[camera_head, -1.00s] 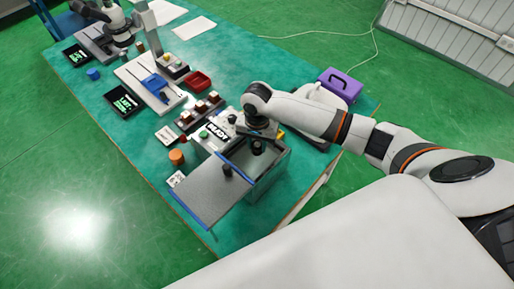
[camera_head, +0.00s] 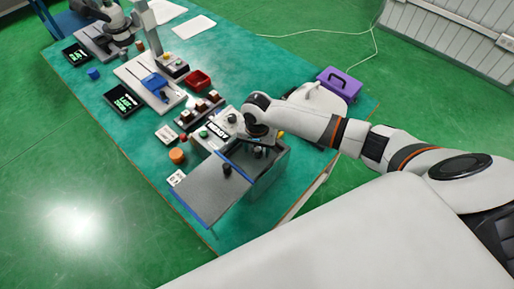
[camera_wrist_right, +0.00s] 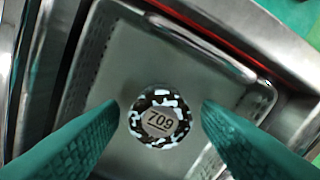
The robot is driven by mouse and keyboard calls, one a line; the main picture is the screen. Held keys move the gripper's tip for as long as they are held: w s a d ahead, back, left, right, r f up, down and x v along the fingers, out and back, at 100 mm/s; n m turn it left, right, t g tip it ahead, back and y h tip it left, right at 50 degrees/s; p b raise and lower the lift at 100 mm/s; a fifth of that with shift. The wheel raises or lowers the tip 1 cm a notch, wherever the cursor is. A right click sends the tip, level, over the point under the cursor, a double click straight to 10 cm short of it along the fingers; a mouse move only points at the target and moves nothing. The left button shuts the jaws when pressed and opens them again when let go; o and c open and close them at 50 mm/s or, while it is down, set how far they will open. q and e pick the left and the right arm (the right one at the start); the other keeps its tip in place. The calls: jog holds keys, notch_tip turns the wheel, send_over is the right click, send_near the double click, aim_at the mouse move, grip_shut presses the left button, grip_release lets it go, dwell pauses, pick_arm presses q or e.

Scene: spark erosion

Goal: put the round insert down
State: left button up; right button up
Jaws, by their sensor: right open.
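The round insert (camera_wrist_right: 158,120) shows in the right wrist view as a disc with a black-and-white speckled rim and "709" on its face. It lies inside a grey metal tank (camera_wrist_right: 185,65). My right gripper (camera_wrist_right: 160,108) is open, with one green finger on each side of the insert and a visible gap to each. I cannot tell the fingertips' height against it. In the head view my right gripper (camera_head: 262,141) is over the machine's tank (camera_head: 268,180), and the wrist mostly hides the insert there. My left gripper is not in view.
A grey flap with blue edges (camera_head: 210,195) extends from the tank toward the table edge. An orange round piece (camera_head: 177,156), a red bin (camera_head: 198,80) and a purple box (camera_head: 339,84) stand nearby on the green table. Bare table lies at the back right.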

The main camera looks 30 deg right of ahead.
aim_at(257, 150)
notch_tip(257, 150, up, 12)
jog(key=b, duration=0.1)
jog(key=shift+r, duration=0.15)
dwell(0.7)
